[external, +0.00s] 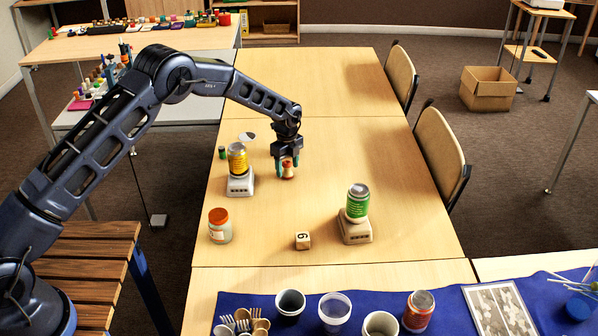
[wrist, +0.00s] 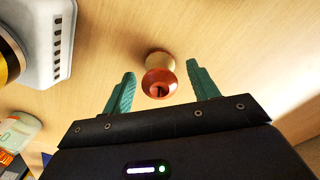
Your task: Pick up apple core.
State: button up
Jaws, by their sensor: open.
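The apple core (external: 288,170), red at its ends with a pale middle, stands on the wooden table (external: 330,215). In the wrist view the apple core (wrist: 159,78) shows its red end nearest me, with a small dark stem mark and a pale part behind. My gripper (external: 287,168) points down over it in the external view. In the wrist view my gripper's green fingers (wrist: 160,88) are open, one to each side of the core, with gaps on both sides. The gripper partly hides the core in the external view.
A yellow can (external: 237,160) on a white scale (external: 240,185) stands close left of my gripper.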

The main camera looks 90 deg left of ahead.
jog(key=shift+f, duration=0.45)
jog(key=c, duration=1)
jog(key=shift+r, duration=0.1)
